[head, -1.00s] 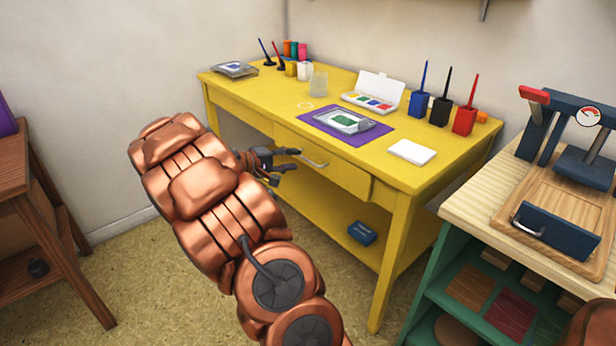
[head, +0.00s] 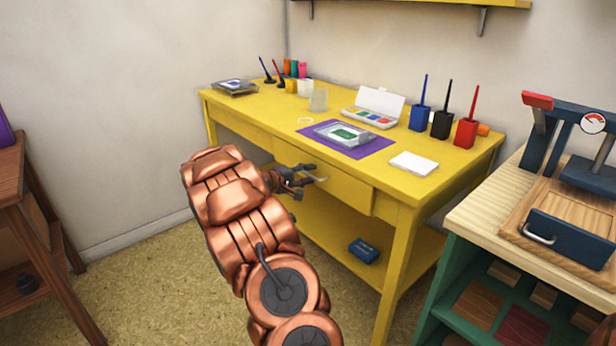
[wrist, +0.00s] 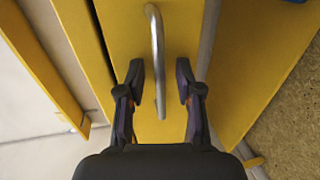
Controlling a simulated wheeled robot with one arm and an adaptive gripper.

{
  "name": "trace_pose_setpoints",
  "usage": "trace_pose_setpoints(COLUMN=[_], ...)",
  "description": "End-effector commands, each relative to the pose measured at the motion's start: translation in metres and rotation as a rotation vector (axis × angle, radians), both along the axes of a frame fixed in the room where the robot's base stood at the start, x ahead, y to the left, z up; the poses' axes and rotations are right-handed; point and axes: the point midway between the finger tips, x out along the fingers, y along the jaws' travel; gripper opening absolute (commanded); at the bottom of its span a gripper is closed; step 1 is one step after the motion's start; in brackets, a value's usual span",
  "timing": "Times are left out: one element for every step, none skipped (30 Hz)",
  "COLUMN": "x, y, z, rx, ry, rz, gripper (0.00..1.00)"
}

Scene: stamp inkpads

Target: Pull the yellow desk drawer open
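The yellow desk (head: 240,110) stands against the wall with its yellow drawer (head: 345,190) in the front. The drawer looks shut in the head view. A silver bar handle (wrist: 157,60) runs along the drawer front (wrist: 190,40) in the wrist view. My gripper (head: 308,176) is at the drawer front by the handle. In the wrist view my gripper (wrist: 159,82) is open, with one finger on each side of the handle's near end. Gaps show between the fingers and the bar. Part of the handle is hidden behind my gripper in the head view.
On the desk are a purple mat (head: 378,146) with an inkpad (head: 345,134), a paint box (head: 368,117), a white pad (head: 413,164) and several brushes in pots. A blue box (head: 363,251) lies on the lower shelf. A workbench (head: 475,215) stands right; a brown table (head: 15,185) stands left.

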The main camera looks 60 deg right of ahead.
Motion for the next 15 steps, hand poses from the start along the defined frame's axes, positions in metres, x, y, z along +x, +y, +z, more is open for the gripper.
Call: trace_pose_setpoints(x=[-0.0010,-0.0011,-0.0013,-0.0013,-0.0014,-0.0013,-0.0013,-0.0014,-0.0013,-0.0013,-0.0013,-0.0013,-0.0013,-0.0012,-0.0013], y=[-0.0020,-0.0027,-0.0031,-0.0033,-0.0035,-0.0034,-0.0033,-0.0032,-0.0032,-0.0032,-0.0032,-0.0031,-0.0030,-0.0030,-0.0030], z=[-0.0009,-0.0009,-0.0010,-0.0010,-0.0009,-0.0009,-0.0008,-0.0009,-0.0009,-0.0009,-0.0009,-0.0011,-0.0010,-0.0011,-0.0011], rx=[0.000,0.000,0.000,0.000,0.000,0.000,0.000,0.000,0.000,0.000,0.000,0.000,0.000,0.000,0.001], ry=[0.000,0.000,0.000,0.001,0.001,0.001,0.001,0.001,0.001,0.001,0.001,0.001,0.001,0.001,0.002], rz=[-0.001,-0.001,-0.001,-0.001,-0.001,-0.001,-0.001,-0.001,-0.001,-0.001,-0.001,-0.001,-0.001,-0.001,-0.001], gripper=[0.35,0.35,0.35,0.35,0.35,0.35,0.35,0.35,0.35,0.34,0.31,0.27,0.23,0.20,0.16])
